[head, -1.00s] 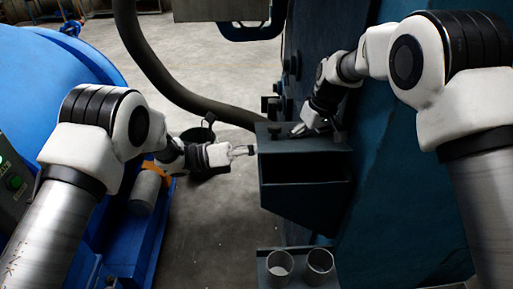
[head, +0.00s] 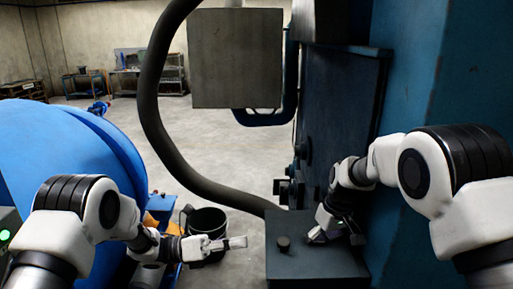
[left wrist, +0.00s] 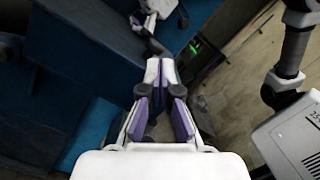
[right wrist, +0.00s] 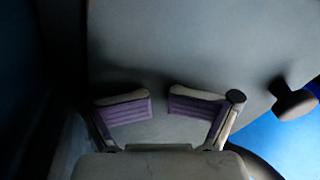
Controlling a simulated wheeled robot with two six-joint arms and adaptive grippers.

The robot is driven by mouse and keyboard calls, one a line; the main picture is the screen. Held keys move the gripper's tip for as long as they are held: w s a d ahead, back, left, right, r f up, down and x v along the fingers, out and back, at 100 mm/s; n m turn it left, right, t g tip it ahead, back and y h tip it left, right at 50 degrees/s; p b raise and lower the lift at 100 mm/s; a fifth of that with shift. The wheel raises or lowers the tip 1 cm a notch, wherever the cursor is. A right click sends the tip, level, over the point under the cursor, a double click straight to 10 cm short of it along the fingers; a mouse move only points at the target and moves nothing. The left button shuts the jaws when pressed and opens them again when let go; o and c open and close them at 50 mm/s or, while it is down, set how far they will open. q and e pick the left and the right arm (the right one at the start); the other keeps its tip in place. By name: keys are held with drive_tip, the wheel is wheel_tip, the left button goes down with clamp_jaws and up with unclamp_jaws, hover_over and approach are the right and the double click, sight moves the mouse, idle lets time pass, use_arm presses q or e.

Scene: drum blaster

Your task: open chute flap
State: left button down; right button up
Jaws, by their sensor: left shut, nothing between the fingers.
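A dark grey chute box is fixed beside the blue machine. Its flat top plate (head: 318,264), which I take to be the flap, carries a round knob (head: 284,243). The plate looks flat; I cannot tell whether it is lifted at all. My right gripper (head: 316,238) is over the plate's far part, right of the knob. In the right wrist view, its fingertips (right wrist: 160,100) are apart, close over the grey plate (right wrist: 210,50), with the knob (right wrist: 296,101) at the right. My left gripper (head: 240,242) is shut and empty, left of the box; its fingertips meet in the left wrist view (left wrist: 161,65).
A dark bucket (head: 206,222) stands on the floor behind my left gripper. A thick hose (head: 160,130) curves down toward the box. A grey cabinet (head: 236,58) hangs above. A blue drum (head: 60,150) is at left. The floor between is open.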

use_arm(q)
drive_tip(key=shift+t+h, duration=0.3)
drive_tip(key=shift+t, duration=0.4)
drive_tip(key=w+d+r, duration=0.1)
drive_tip(key=d, duration=0.1)
drive_tip(key=w+d+r, duration=0.1)
drive_tip(key=d+r, duration=0.1)
drive_tip(key=d, duration=0.1)
drive_tip(key=w+d+r, duration=0.1)
drive_tip(key=d+r, duration=0.1)
drive_tip(key=d, duration=0.1)
drive_tip(key=shift+w+r, duration=0.1)
